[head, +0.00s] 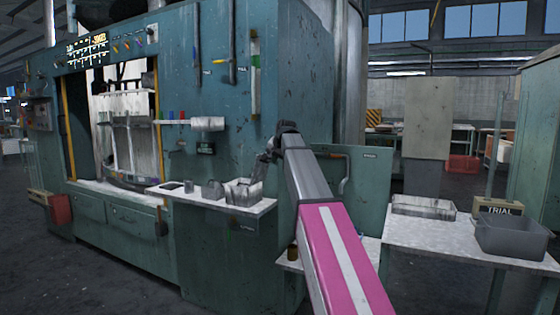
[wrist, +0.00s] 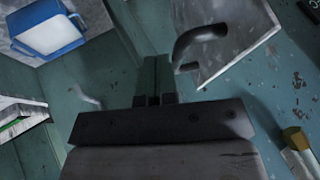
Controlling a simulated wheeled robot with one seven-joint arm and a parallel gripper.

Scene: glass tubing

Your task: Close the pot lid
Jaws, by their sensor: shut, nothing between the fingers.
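My gripper (head: 264,163) is at the end of my arm, small and dark in the head view, just above and right of a small grey metal box (head: 242,193) on the machine's shelf. The box could be the pot; I cannot tell whether its lid is open. In the wrist view my gripper's fingers (wrist: 154,75) are together with nothing between them. A grey metal plate (wrist: 243,45) with a dark curved handle (wrist: 203,36) is just right of the fingertips. It may be the lid; contact with the fingers cannot be told.
The shelf (head: 205,202) juts from the teal machine (head: 160,60). A roller (head: 207,124) sticks out above it. A blue, white-faced object (wrist: 47,28) is upper left in the wrist view. A side table (head: 420,236) holds a tray (head: 424,207) and a grey bin (head: 512,238).

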